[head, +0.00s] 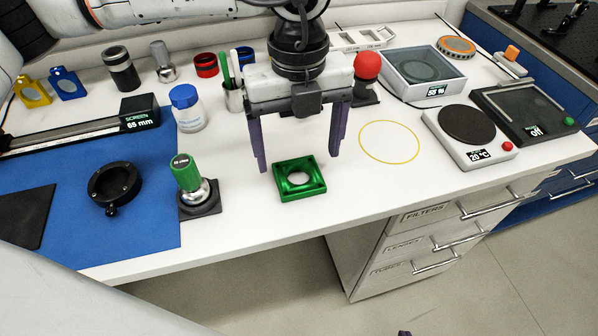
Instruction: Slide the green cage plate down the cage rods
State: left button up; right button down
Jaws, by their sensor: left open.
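The green cage plate (288,192) is a square frame with a round hole in the middle. It lies flat on the white bench top near the front edge. My left gripper (299,163) comes down from above, open and empty. Its two dark fingers are spread wider than the plate, one toward each side of it, with the tips near its back part. I cannot tell how high the fingertips are above the bench. I cannot make out the cage rods.
A green-topped post on a dark base (196,192) stands left of the plate, and a black ring mount (114,186) lies on the blue mat (60,230). A pen cup (233,97) and red-knobbed device (367,67) stand behind. A yellow circle (389,142) marks clear bench to the right.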

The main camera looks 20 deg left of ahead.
aim_at(299, 180)
pick_arm(q)
jog(key=shift+f+p, duration=0.45)
jog(key=shift+f, duration=1.9)
jog(key=c, duration=1.3)
